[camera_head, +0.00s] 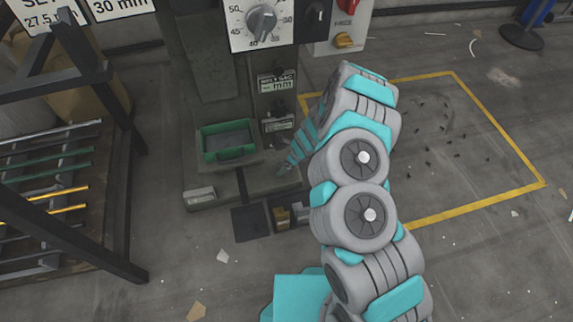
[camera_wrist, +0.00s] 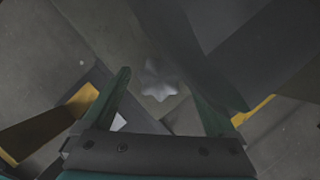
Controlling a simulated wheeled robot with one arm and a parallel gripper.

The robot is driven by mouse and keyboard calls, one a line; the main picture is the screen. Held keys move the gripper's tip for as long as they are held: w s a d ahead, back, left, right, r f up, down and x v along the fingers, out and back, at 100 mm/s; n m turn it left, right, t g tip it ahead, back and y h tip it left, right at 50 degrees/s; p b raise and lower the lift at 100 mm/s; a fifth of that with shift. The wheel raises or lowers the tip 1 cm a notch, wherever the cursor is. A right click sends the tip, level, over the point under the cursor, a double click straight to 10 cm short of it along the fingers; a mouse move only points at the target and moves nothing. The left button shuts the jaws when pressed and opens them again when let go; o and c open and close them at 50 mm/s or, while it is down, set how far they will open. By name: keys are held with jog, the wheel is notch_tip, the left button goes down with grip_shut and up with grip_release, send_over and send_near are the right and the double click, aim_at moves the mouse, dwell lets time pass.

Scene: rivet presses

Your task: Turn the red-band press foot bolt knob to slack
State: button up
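In the wrist view a light grey, star-shaped knob (camera_wrist: 160,80) shows between and beyond the tips of my gripper (camera_wrist: 163,88). The two dark fingers are spread apart, one on each side of the knob in the picture, and nothing is held. I cannot tell whether either finger touches it. In the head view my gripper (camera_head: 284,168) is low at the right front of the press base (camera_head: 205,190), partly hidden by my arm. The knob cannot be made out there. No red band is clearly visible on the press.
A green tray (camera_head: 228,152) sits on the press base left of my gripper. A dial (camera_head: 262,22) and a red-and-grey switch panel (camera_head: 347,12) are above. A dark rack with rods (camera_head: 50,190) stands left. Yellow floor lines (camera_head: 515,145) mark mostly clear floor right.

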jog(key=c, duration=1.3)
jog(key=shift+n, duration=0.3)
jog(key=n, duration=0.1)
jog(key=n+g+p, duration=0.1)
jog(key=shift+w+d+n+y, duration=0.15)
jog(key=shift+n+y, duration=0.15)
jog(key=shift+n, duration=0.1)
jog(key=n+g, duration=0.1)
jog(key=n, duration=0.2)
jog(key=shift+f+g+p, duration=0.1)
jog(key=shift+g+p, duration=0.2)
jog(key=shift+p, duration=0.05)
jog(key=shift+w+n+g, duration=0.1)
jog(key=shift+n+g, duration=0.4)
jog(key=shift+n, duration=1)
